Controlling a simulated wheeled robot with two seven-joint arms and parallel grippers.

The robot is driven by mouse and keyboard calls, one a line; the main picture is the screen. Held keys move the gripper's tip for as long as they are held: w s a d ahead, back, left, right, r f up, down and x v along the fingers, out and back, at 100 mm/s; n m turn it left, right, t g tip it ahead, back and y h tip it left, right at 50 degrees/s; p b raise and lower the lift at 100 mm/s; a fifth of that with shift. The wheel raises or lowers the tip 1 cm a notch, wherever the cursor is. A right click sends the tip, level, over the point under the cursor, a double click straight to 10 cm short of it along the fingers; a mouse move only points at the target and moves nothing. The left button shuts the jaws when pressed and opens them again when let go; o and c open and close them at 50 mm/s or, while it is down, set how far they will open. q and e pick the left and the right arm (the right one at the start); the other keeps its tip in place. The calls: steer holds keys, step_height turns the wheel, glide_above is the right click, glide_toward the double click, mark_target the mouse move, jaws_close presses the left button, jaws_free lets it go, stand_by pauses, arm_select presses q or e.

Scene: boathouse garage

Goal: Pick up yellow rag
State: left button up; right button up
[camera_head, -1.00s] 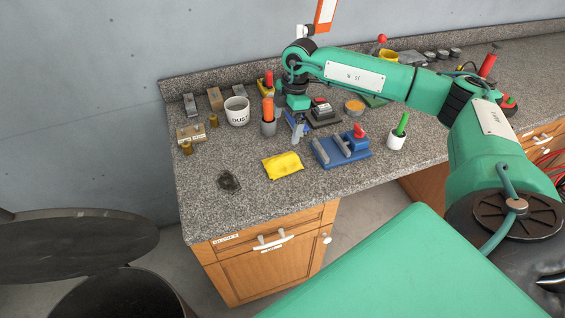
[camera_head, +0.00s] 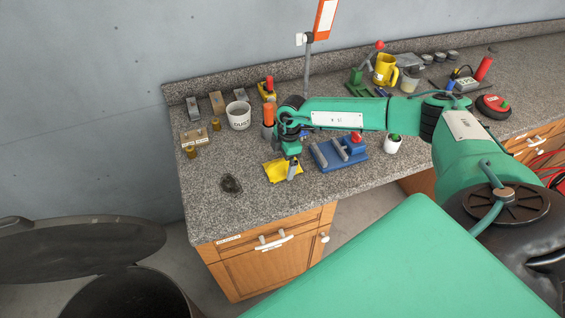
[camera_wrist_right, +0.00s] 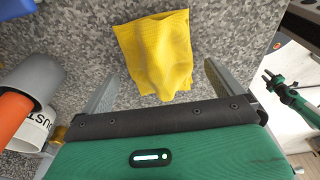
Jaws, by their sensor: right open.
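The yellow rag (camera_head: 276,171) lies on the speckled grey counter near its front edge, left of the blue fixture. In the right wrist view the rag (camera_wrist_right: 160,50) is folded and crumpled, ahead of the jaws and roughly between them. My right gripper (camera_head: 292,172) points down over the rag's right part and hides some of it. In the right wrist view its two fingers (camera_wrist_right: 158,88) are spread apart with nothing held. I cannot tell the exact height above the rag.
A blue fixture (camera_head: 338,153) stands just right of the rag. A dark crumpled item (camera_head: 231,184) lies to its left. A white cup (camera_head: 238,116) and an orange-handled tool in a grey holder (camera_head: 268,116) stand behind.

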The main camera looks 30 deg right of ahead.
mark_target(282, 161)
steer(key=shift+a+f, duration=0.1)
steer(key=shift+f, duration=0.5)
steer(key=c, duration=1.1)
steer(key=shift+r, duration=0.1)
steer(key=shift+r+b, duration=3)
steer(key=shift+r, duration=6.95)
